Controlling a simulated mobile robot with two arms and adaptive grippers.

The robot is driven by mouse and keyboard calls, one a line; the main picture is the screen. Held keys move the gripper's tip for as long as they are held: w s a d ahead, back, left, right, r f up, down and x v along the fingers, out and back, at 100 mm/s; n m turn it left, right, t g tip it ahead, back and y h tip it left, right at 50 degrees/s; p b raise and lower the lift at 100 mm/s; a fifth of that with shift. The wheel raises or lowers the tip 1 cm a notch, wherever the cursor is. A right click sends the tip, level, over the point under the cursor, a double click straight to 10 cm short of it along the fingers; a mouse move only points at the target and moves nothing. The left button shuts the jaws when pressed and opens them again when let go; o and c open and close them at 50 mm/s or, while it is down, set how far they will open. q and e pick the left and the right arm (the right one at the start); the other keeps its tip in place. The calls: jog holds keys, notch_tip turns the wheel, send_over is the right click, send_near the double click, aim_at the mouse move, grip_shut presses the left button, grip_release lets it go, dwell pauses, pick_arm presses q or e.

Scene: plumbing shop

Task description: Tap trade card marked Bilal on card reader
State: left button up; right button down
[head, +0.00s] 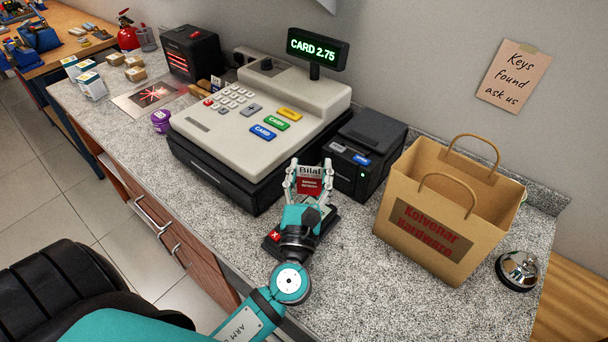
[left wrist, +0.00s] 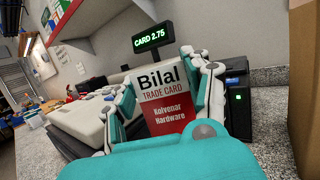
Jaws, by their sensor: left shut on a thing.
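The trade card marked Bilal (head: 310,181) is white above and red below. My left gripper (head: 309,176) is shut on it and holds it upright; the card also shows large in the left wrist view (left wrist: 164,100), between the fingers. The card reader (head: 272,240), dark with a red X key, lies on the counter beneath my left gripper and is mostly hidden by it. The gap between card and reader cannot be told. My right gripper is not in view.
The cash register (head: 255,105) stands behind, its display (head: 318,48) reading "CARD 2.75". A black printer (head: 365,150) is close behind the gripper. A paper bag (head: 440,205) and a bell (head: 517,270) stand to the right. The front counter right of my arm is clear.

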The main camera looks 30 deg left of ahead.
aim_at(315, 188)
pick_arm(q)
jog(key=f+b, duration=0.1)
jog(key=w+f+b, duration=0.2)
jog(key=shift+d+f, duration=0.25)
jog(key=shift+f, duration=0.15)
jog(key=shift+f+b, duration=0.6)
jog(key=shift+f, duration=0.15)
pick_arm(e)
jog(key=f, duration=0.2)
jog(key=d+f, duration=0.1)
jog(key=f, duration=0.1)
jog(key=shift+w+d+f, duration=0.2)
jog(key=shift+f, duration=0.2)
pick_arm(q)
jog(key=shift+f, duration=0.1)
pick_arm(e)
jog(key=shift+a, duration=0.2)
pick_arm(q)
jog(key=shift+f+b, duration=0.25)
jog(key=shift+b, duration=0.05)
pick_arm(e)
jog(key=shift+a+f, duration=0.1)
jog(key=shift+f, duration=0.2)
pick_arm(q)
jog(key=shift+r, duration=0.1)
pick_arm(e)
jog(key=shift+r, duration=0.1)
